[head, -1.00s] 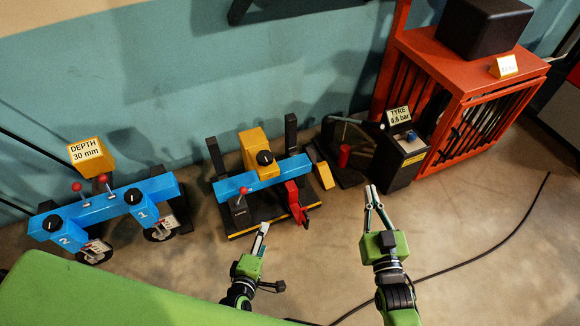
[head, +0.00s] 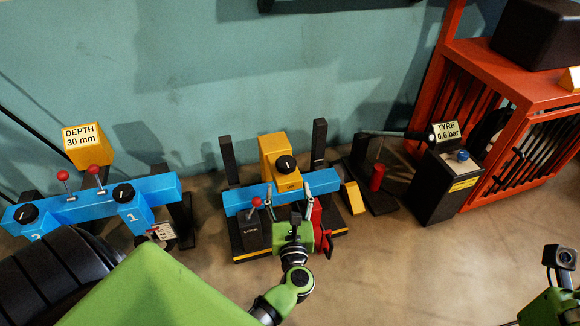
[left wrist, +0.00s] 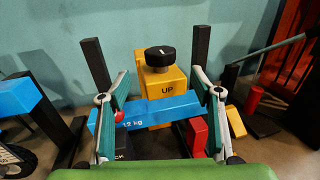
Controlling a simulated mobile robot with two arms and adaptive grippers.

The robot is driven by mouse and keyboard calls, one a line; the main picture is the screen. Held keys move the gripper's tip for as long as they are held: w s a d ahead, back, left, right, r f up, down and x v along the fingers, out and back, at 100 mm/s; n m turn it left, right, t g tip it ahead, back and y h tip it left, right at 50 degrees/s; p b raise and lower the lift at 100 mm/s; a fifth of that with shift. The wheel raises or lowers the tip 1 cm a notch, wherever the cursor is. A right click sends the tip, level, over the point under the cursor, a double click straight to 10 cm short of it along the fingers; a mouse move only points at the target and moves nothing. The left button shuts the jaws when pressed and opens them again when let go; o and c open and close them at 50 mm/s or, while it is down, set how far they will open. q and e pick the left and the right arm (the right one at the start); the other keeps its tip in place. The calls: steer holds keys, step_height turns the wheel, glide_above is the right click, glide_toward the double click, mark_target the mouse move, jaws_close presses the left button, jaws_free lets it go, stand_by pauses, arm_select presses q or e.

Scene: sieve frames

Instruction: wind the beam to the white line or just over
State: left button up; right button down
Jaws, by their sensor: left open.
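The blue beam (head: 238,202) spans between two black posts (head: 228,158) on a dark base. A yellow block (head: 275,150), lettered UP, carries a black knob (head: 286,165) with a white mark at the beam's middle. My left gripper (head: 289,190) is open and empty in front of the beam; its fingers stand left and right of the yellow block (left wrist: 166,80) in the left wrist view, with the knob (left wrist: 160,56) behind the gap. I cannot make out contact or a white line. My right gripper (head: 552,300) is partly in view at lower right; its fingers are hidden.
A red-ball lever (head: 257,203) and a red part (head: 322,235) flank my left gripper. A second blue beam (head: 85,208) with a DEPTH 30 mm sign (head: 80,137) is left. A TYRE 0.6 bar box (head: 442,185) and an orange cage (head: 480,90) stand right. Floor at front right is clear.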

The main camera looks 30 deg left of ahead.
mark_target(286, 164)
arm_select(q)
steer(key=b+x, duration=0.2)
steer(key=x, duration=0.9)
steer(key=shift+w, duration=0.15)
steer(key=c, duration=1.2)
